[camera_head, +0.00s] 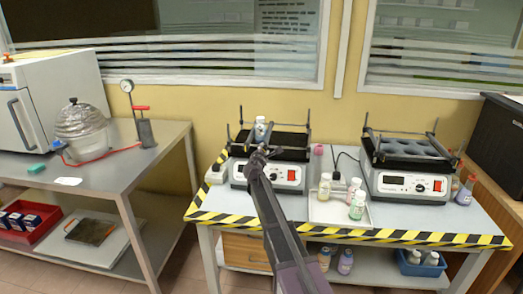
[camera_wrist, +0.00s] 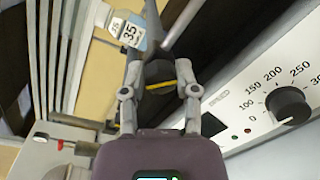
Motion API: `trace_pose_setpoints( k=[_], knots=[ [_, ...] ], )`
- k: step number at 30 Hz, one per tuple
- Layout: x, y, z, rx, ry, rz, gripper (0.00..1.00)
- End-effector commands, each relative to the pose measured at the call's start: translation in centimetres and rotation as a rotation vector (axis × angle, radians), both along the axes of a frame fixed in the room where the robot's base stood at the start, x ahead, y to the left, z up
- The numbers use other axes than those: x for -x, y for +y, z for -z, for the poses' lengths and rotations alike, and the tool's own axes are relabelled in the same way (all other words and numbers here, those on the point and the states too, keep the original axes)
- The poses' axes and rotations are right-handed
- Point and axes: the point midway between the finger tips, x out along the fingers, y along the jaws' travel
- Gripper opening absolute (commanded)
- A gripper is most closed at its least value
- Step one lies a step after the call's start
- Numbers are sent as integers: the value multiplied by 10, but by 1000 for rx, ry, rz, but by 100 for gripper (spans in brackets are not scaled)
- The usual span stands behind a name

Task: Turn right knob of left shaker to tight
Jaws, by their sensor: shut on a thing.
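The left shaker (camera_head: 296,176) stands on the hazard-taped table, with a dark platform and upright rods on top. My gripper (camera_head: 262,152) is at the front edge of its platform. In the wrist view my gripper (camera_wrist: 160,84) has its fingers closed on a dark part with a thin yellow line, which I take as the right knob (camera_wrist: 158,70); the fingers partly hide it. Its exact turn angle cannot be told. A white bottle (camera_head: 260,128) with a blue label stands on the shaker platform; it also shows in the wrist view (camera_wrist: 123,32).
The shaker's front dial (camera_wrist: 288,105) is close on the right in the wrist view. The table front left of the arm is mostly clear.

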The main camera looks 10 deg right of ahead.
Motion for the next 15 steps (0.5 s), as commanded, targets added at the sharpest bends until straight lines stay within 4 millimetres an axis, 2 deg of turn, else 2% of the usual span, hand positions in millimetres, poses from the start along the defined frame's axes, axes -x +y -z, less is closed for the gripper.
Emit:
trace_pose_setpoints(
  k=[15],
  knots=[
    [-2,0,-1,-460,-148,-5,0]
  ],
)
